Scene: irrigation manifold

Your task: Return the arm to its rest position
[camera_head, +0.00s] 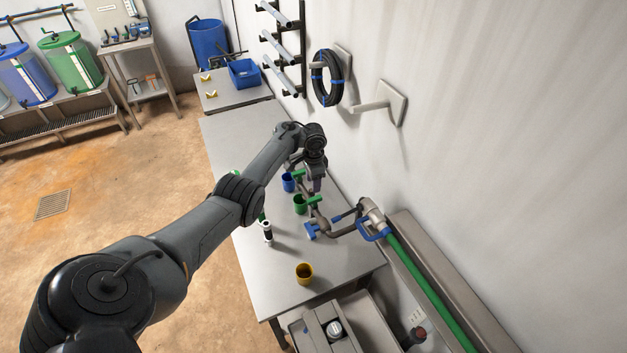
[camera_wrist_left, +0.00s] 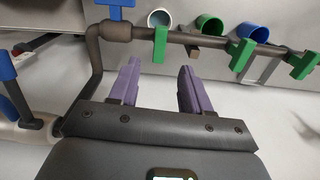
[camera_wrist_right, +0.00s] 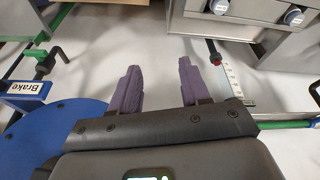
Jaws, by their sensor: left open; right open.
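My left arm reaches across the metal table (camera_head: 248,271) in the head view. Its gripper (camera_head: 316,187) is over the pipe manifold, close to the green valve handles. In the left wrist view the purple fingers of this gripper (camera_wrist_left: 159,82) are apart with nothing between them. The manifold pipe (camera_wrist_left: 180,37) with green handles (camera_wrist_left: 160,45) crosses beyond the fingertips; contact cannot be told. My right gripper (camera_wrist_right: 160,78) shows only in the right wrist view.
A blue cup (camera_head: 288,182), a green cup (camera_head: 300,205) and a yellow cup (camera_head: 304,273) stand on the table. A black-and-white cylinder (camera_head: 267,232) is near my left forearm. A hose coil (camera_head: 327,78) hangs on the wall. A "Brake" sign (camera_wrist_right: 27,88) is near my right gripper.

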